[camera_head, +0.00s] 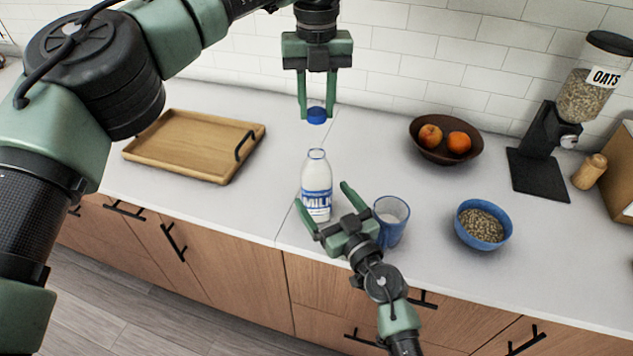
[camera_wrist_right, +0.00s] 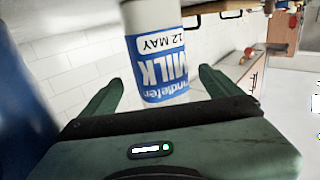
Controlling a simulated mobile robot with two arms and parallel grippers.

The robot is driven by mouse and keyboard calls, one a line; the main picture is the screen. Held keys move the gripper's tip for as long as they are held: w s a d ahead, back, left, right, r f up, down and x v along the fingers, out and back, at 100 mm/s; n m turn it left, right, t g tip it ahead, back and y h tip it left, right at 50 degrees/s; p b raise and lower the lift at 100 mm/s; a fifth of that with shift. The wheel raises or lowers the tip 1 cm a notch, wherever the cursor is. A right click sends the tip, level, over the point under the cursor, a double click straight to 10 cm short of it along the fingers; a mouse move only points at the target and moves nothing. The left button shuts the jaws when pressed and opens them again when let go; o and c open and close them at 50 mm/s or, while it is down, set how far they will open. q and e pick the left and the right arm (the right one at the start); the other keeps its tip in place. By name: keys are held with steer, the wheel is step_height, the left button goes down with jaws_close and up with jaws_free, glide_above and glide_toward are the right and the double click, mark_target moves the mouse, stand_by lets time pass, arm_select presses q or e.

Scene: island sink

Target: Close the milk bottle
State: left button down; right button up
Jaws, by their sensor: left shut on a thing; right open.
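The milk bottle (camera_head: 317,187) stands upright on the counter with its mouth uncovered. It has a blue label and also shows in the right wrist view (camera_wrist_right: 158,55). My left gripper (camera_head: 316,110) points down and is shut on the blue cap (camera_head: 316,116), above and behind the bottle's mouth, apart from it. My right gripper (camera_head: 322,207) is open, with its fingers on either side of the bottle's lower part. In the right wrist view its fingers (camera_wrist_right: 160,92) flank the label; whether they touch the bottle I cannot tell.
A blue glass (camera_head: 391,222) stands close right of my right gripper. A blue bowl of grain (camera_head: 483,224), a brown fruit bowl (camera_head: 421,149) and an oats dispenser (camera_head: 545,140) are further right. A wooden tray (camera_head: 190,174) lies left. The counter between tray and bottle is clear.

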arm_select(q)
steer(key=shift+w, duration=0.25)
arm_select(e)
steer(key=shift+w, duration=0.25)
arm_select(q)
steer(key=shift+s+r, duration=0.1)
steer(key=shift+s, duration=0.2)
arm_select(e)
steer(key=shift+s+r, duration=0.15)
steer(key=shift+s, duration=0.1)
arm_select(q)
steer(key=shift+w, duration=0.15)
arm_select(e)
steer(key=shift+x, duration=3.85)
steer(key=shift+d, duration=0.1)
jaws_close()
arm_select(q)
glide_above(317, 146)
steer(key=shift+f, duration=2.55)
